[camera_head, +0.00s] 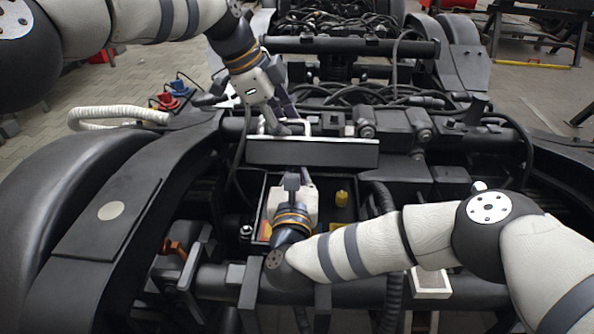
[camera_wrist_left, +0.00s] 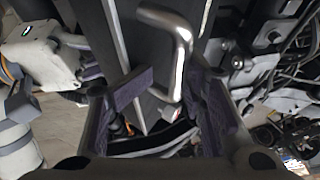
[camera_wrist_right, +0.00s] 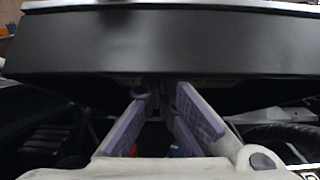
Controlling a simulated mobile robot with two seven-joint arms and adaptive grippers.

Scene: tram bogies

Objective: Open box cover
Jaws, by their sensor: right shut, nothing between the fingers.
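The box cover (camera_head: 312,153) is a dark panel with a pale upper edge, raised above the open box (camera_head: 262,205). Its near face fills the top of the right wrist view (camera_wrist_right: 160,42). A bent metal handle (camera_wrist_left: 178,50) is on the cover's far side. My left gripper (camera_head: 284,118) is beside the handle; its fingers (camera_wrist_left: 165,105) are apart, with the handle's end near the gap between them, not clearly gripped. My right gripper (camera_head: 292,182) is over the box opening, just below the cover, shut and empty. Its fingers (camera_wrist_right: 165,115) point toward the cover's underside.
A yellow part (camera_head: 342,193) shows inside the box. Black hoses (camera_head: 390,95) and bogie frame parts crowd the back and right. A curved black fender (camera_head: 70,215) stands at left. A small pale open container (camera_head: 431,284) lies under my right arm.

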